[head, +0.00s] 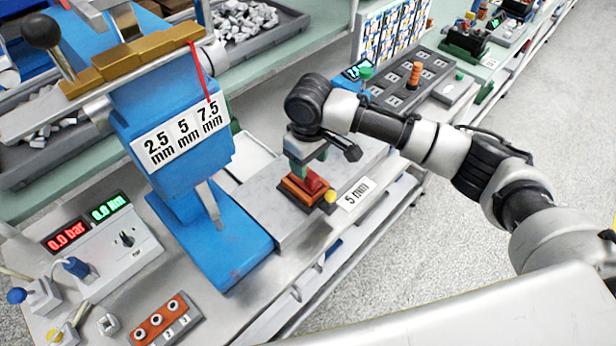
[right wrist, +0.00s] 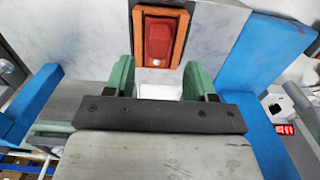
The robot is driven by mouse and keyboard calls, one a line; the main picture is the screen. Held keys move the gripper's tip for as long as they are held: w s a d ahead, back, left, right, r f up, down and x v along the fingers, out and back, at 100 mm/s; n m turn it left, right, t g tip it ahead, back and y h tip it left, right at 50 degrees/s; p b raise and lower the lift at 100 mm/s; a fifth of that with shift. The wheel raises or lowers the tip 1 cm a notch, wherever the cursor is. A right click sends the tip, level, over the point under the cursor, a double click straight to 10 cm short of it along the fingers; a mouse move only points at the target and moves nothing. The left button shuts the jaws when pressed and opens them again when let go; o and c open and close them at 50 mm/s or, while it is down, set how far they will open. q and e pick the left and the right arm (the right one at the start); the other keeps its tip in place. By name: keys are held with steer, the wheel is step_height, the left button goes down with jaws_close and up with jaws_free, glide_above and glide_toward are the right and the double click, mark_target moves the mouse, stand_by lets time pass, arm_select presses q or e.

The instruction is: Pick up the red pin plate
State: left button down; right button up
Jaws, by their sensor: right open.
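The red pin plate (head: 313,183) sits in an orange-brown frame (head: 296,192) on the grey bench, beside the 5 mm label. In the right wrist view the red plate (right wrist: 158,40) lies inside its orange frame (right wrist: 179,40), beyond the fingertips. My right gripper (head: 306,160) hangs pointing down just above the plate, with its jaws open. Its two green fingers (right wrist: 158,75) are spread apart with nothing between them. The head view does not clearly show whether a finger touches the plate. My left gripper is not in view.
A blue press (head: 175,120) with a 2.5, 5, 7.5 mm sign stands left of the plate. A yellow knob (head: 330,196) is close beside the frame. A grey panel (head: 425,75) with an orange post stands behind. A display box (head: 110,240) is at lower left.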

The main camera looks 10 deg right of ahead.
step_height(320, 180, down, 5)
steer(key=shift+w+f+p, duration=0.1)
steer(key=shift+w+p, duration=0.05)
steer(key=shift+p, duration=0.75)
steer(key=shift+f, duration=0.3)
steer(key=shift+w, duration=0.1)
jaws_close()
